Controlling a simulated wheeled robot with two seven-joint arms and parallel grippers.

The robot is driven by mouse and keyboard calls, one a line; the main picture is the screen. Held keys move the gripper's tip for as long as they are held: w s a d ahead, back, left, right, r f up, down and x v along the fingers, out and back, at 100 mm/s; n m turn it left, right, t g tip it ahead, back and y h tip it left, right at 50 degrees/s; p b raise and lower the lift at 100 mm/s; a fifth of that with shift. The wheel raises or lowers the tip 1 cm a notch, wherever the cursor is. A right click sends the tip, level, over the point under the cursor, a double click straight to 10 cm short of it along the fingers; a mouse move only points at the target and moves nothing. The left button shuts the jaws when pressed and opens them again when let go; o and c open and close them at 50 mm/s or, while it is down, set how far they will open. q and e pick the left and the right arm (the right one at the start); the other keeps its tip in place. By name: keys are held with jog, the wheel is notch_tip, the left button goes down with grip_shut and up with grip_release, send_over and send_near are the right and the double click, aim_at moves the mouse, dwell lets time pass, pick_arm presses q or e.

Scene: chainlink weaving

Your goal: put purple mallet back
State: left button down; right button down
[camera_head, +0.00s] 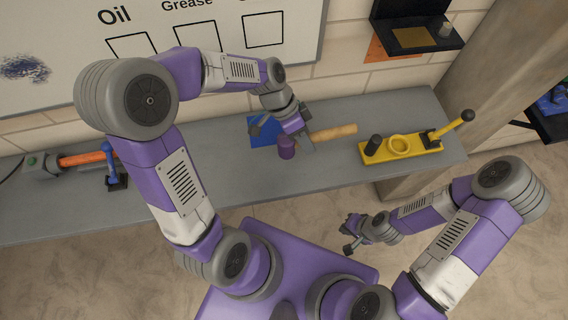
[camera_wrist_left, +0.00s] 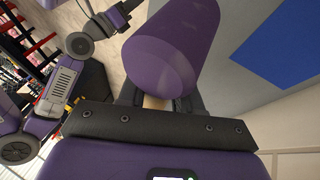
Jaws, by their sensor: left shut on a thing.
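The purple mallet has a purple cylindrical head (camera_head: 286,147) and a pale wooden handle (camera_head: 336,132) that points right. My left gripper (camera_head: 304,137) is shut on the handle close to the head, over the grey workbench. In the left wrist view the head (camera_wrist_left: 172,45) is large, and a bit of pale handle shows between the fingers. A blue square (camera_head: 262,133) lies on the bench just behind and left of the head; it also shows in the left wrist view (camera_wrist_left: 280,45). I cannot tell how high the mallet is above the bench. My right gripper (camera_head: 350,235) is open and empty, in front of the bench.
A yellow fixture (camera_head: 405,150) with a ring, a black peg and a lever stands on the bench at right. A vise-like tool with an orange bar (camera_head: 85,158) and a small blue-handled device (camera_head: 112,165) are at left. A black shelf (camera_head: 415,38) hangs on the wall.

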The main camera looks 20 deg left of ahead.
pick_arm(q)
jog(key=shift+s+r+m, duration=0.1)
jog(key=shift+r+m, duration=0.1)
jog(key=shift+m, duration=0.1)
notch_tip(320, 180, down, 5)
jog(key=shift+f+b, duration=0.15)
jog(key=shift+b, duration=0.35)
jog(key=shift+f+b, duration=0.45)
jog(key=shift+f, duration=1.75)
jog(key=shift+f, duration=0.1)
jog(key=c, duration=0.8)
grip_release()
